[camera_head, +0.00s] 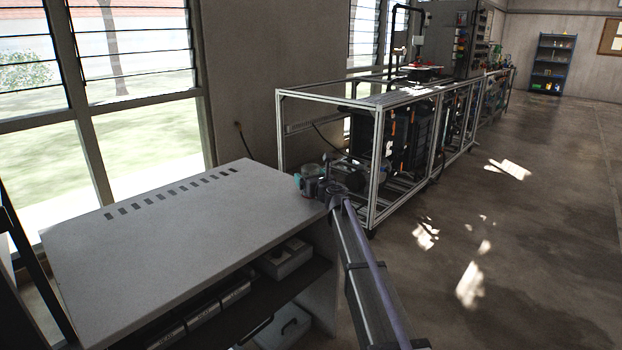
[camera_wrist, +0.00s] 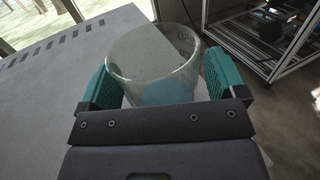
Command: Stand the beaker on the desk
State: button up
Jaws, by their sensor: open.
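The clear glass beaker (camera_wrist: 150,62) is upright between the two teal fingers of my gripper (camera_wrist: 163,80) in the wrist view. The fingers are open, with a narrow gap visible beside the glass on the right. In the head view my gripper (camera_head: 308,183) is small, at the far right corner of the grey desk (camera_head: 180,225), with the beaker (camera_head: 313,171) at it. The desk top also shows in the wrist view (camera_wrist: 70,75), below and left of the beaker. The beaker's base is mostly hidden by my gripper, so its contact with the desk is unclear.
The desk top is otherwise bare, with a row of dark slots (camera_head: 172,194) along its back. Boxes (camera_head: 285,258) sit on shelves underneath. A metal-framed equipment rack (camera_head: 375,150) stands just beyond the desk's right end. Louvred windows (camera_head: 130,50) are behind; open floor lies right.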

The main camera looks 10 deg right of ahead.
jog(key=shift+r+p, duration=0.3)
jog(key=shift+p, duration=0.05)
jog(key=v, duration=1.2)
jog(key=shift+d, duration=0.1)
